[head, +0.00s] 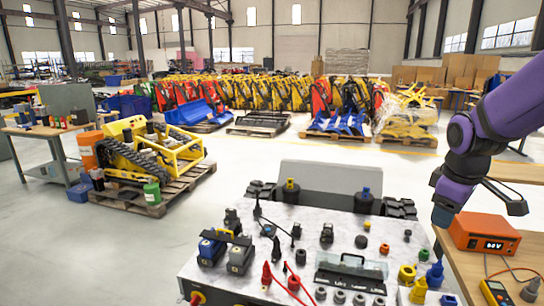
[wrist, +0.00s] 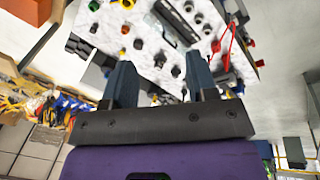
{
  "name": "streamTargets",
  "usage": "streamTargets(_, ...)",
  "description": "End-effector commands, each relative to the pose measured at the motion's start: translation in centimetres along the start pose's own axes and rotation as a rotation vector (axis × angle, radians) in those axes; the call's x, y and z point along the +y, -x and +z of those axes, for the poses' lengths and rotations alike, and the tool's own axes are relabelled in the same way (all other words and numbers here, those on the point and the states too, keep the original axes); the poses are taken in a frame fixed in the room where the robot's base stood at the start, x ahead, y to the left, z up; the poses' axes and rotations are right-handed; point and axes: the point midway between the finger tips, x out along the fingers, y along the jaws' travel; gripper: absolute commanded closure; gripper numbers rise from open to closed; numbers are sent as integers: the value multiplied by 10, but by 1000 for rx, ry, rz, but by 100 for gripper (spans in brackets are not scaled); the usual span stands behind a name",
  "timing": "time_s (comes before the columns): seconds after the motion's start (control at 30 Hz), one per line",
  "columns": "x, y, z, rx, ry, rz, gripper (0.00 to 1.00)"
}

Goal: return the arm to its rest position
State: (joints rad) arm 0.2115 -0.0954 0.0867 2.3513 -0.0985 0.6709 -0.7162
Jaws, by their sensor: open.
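My purple arm (head: 468,138) reaches in from the right edge of the head view. My gripper (head: 441,218) points down above the right side of the grey carrier top (head: 215,278). In the wrist view my gripper (wrist: 160,75) shows two dark blue fingers spread apart. Nothing is held between them. The carrier's pale speckled top (wrist: 128,18) lies beyond the fingertips, with a gap that I cannot judge exactly.
The carrier top bears two battery-like blocks (head: 240,256), red leads (head: 266,276), a clear-lidded case (head: 350,275) and several knobs. An orange meter (head: 484,234) stands on the wooden bench (head: 455,262) at right. A yellow tracked machine (head: 150,152) sits on a pallet at left.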

Motion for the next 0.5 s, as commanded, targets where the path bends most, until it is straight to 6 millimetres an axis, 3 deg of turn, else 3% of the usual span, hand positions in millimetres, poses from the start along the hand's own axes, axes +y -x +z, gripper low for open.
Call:
streamTargets(0.03,-8,16,3,19,-40,16,47)
streamTargets(0.2,-36,58,18,71,-196,39,47)
streamTargets(0.5,-90,112,55,183,-464,38,47)
